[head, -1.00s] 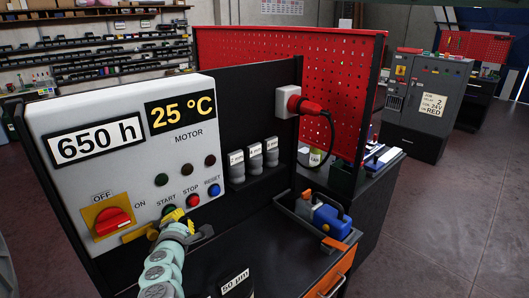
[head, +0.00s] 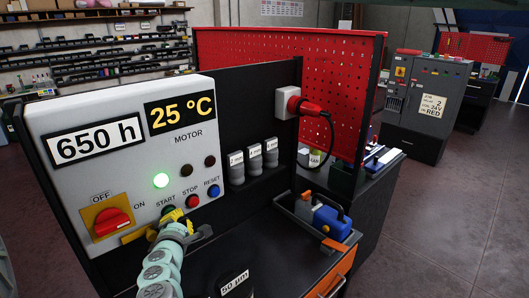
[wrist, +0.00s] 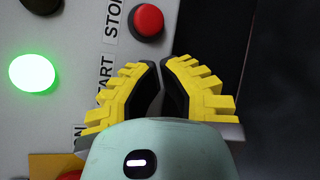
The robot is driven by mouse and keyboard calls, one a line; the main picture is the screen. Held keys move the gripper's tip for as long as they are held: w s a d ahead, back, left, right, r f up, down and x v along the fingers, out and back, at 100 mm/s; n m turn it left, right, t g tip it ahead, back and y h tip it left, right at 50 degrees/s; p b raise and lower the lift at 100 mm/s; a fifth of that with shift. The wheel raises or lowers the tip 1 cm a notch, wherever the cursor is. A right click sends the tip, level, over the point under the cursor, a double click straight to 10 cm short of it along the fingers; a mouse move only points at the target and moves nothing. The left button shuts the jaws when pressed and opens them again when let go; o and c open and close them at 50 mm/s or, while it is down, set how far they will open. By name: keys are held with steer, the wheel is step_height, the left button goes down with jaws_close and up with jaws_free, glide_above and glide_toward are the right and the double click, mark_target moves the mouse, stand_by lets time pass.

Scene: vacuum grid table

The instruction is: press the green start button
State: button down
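The white control panel (head: 120,130) carries the START label (head: 166,204), with the green start button mostly hidden behind my gripper (head: 170,217) in the head view. The button is not visible in the wrist view. A round lamp (head: 161,181) above the START label glows bright green; it also shows at the left of the wrist view (wrist: 33,73). My gripper's yellow fingers (wrist: 161,68) are shut, tips together with nothing seen between them, close to the panel at the START label. Whether they touch the button cannot be seen.
The red STOP button (head: 192,201) and blue RESET button (head: 214,191) sit just right of my gripper. A red rotary switch (head: 112,221) is to the left. Grey bottles (head: 254,159) and a blue-and-orange tool tray (head: 322,222) stand further right.

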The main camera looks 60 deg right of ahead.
steer(key=shift+a, duration=0.1)
steer(key=s+a, duration=0.1)
steer(key=s, duration=0.5)
steer(key=shift+a+b, duration=0.15)
steer(key=shift+b, duration=0.15)
stand_by(0.8)
